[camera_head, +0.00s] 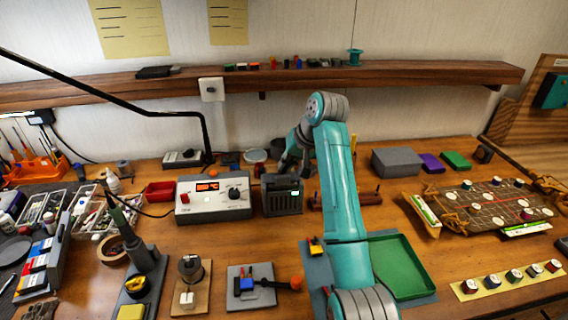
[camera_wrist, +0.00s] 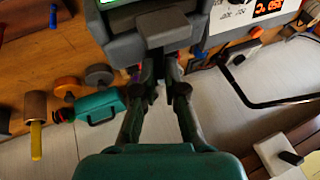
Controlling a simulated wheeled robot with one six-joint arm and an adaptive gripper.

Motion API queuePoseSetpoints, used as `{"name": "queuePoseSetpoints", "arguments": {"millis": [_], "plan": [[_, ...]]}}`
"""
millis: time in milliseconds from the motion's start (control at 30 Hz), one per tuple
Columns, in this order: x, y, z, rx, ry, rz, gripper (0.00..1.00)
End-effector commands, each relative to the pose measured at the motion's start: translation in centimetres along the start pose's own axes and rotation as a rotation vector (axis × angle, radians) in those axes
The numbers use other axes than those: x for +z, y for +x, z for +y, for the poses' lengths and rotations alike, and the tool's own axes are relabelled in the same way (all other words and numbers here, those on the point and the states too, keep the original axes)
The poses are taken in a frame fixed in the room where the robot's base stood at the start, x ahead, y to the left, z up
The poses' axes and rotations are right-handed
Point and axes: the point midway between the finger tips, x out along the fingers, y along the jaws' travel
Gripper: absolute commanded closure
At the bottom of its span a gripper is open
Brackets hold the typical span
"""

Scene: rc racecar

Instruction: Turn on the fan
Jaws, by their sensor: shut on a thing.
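The fan looks to be the dark grey slatted box (camera_head: 283,202) in the middle of the bench, with a small lit green display on it. In the wrist view its grey housing (camera_wrist: 122,48) is at the top, with a protruding grey part (camera_wrist: 165,27) facing my gripper. My gripper (camera_head: 290,168) is at the back top of the box in the head view, partly hidden by my arm. In the wrist view my gripper's fingers (camera_wrist: 162,78) come together at the protruding part and are shut on it. The exact contact is hard to see.
A power supply (camera_head: 213,197) with a red readout stands close left of the fan. A green tray (camera_head: 402,268) lies front right. A grey box (camera_head: 397,162) stands at the back right. A wooden shelf (camera_head: 430,75) runs along the wall above.

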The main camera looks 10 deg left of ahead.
Motion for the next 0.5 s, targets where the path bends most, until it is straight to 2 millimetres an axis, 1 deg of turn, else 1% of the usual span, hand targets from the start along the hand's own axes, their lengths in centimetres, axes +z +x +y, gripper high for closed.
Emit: {"name": "queuePoseSetpoints", "arguments": {"millis": [233, 500], "plan": [[-0.02, 0.04, 0.25, -0.060, 0.025, 0.001, 1.00], [-0.01, 0.06, 0.31, -0.070, 0.029, 0.001, 1.00]]}}
